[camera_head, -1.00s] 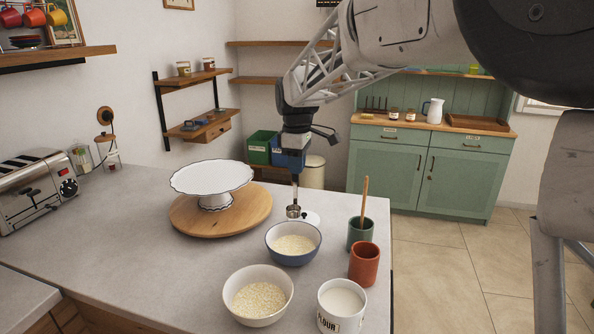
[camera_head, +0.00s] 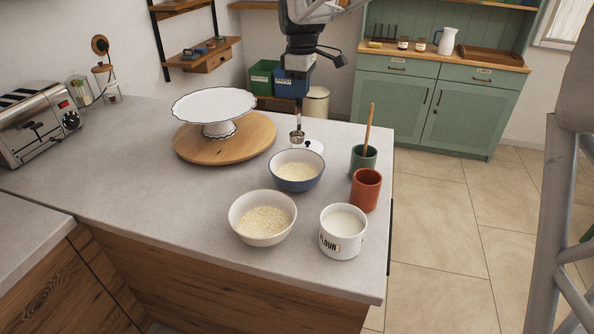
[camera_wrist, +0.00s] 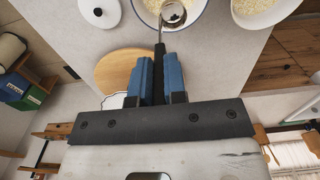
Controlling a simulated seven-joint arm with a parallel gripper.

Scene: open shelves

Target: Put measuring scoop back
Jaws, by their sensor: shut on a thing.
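My gripper (camera_head: 299,98) points down over the counter, shut on the measuring scoop's handle. The scoop (camera_head: 297,137) is a small metal cup on a thin handle, hanging beyond the blue bowl (camera_head: 296,181). In the wrist view, my gripper's blue fingers (camera_wrist: 159,60) close around the handle, and the scoop's round cup (camera_wrist: 173,14) overlaps the blue-rimmed bowl. The white flour canister (camera_head: 341,244) stands open at the counter's front right, full of white powder. A white lid with a black knob (camera_head: 316,147) lies just right of the scoop. I cannot tell if the scoop holds anything.
A cream bowl (camera_head: 262,230) of grain stands left of the canister. A red cup (camera_head: 366,190) and a green cup (camera_head: 364,162) with a wooden stick stand along the right edge. A white cake stand (camera_head: 214,105) on a round board (camera_head: 190,150) is at left.

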